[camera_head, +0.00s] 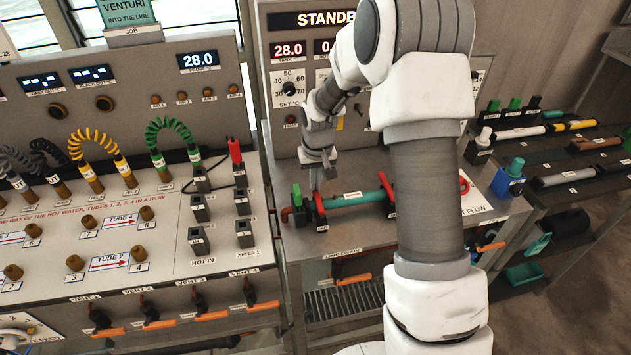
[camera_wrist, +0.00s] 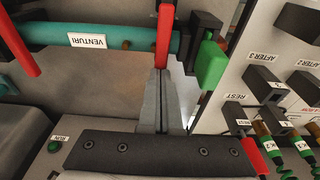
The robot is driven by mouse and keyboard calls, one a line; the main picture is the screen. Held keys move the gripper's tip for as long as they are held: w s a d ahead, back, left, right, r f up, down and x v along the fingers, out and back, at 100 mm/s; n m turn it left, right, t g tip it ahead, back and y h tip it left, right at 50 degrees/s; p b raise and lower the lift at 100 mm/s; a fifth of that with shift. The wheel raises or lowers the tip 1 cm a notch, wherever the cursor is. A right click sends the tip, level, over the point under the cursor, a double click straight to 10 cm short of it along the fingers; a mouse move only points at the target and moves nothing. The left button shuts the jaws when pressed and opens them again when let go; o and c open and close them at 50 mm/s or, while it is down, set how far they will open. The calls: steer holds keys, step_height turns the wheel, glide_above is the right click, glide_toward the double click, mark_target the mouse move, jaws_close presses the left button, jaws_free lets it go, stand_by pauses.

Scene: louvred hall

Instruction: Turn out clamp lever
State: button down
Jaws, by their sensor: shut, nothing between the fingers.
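The teal tube (camera_head: 350,199) marked VENTURI lies across the bench in the head view, and it also crosses the top of the wrist view (camera_wrist: 135,37). A red clamp lever (camera_wrist: 164,35) crosses the tube near its end; it also shows in the head view (camera_head: 320,206). A second red lever (camera_wrist: 17,45) is at the wrist view's left edge and at the tube's right in the head view (camera_head: 387,187). My gripper (camera_wrist: 161,73) is shut and empty. Its fingertips are at the near red lever's end; I cannot tell whether they touch.
A green block (camera_wrist: 211,62) stands close beside the near lever. A panel with black sockets (camera_head: 197,208) and coiled hoses stands left in the head view. A rack of tubes (camera_head: 560,140) is at right. Orange-handled vents (camera_head: 212,316) line the front.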

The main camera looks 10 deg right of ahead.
mark_target(317, 195)
steer(key=shift+s, duration=0.15)
steer(key=shift+s+r, duration=0.4)
steer(key=shift+s, duration=0.15)
steer(key=s+r+t+p, duration=0.1)
steer(key=s+r, duration=0.3)
steer(key=r, duration=0.7)
steer(key=s+r+p, duration=0.1)
steer(key=s+r, duration=0.2)
steer(key=r, duration=0.7)
steer(key=s+r+t, duration=0.1)
steer(key=s+r, duration=0.1)
steer(key=s, duration=0.8)
steer(key=s+r+t, duration=0.1)
steer(key=s+r, duration=0.1)
steer(key=s, duration=0.9)
steer(key=shift+s+d+r+t, duration=0.15)
steer(key=shift+r+t, duration=0.15)
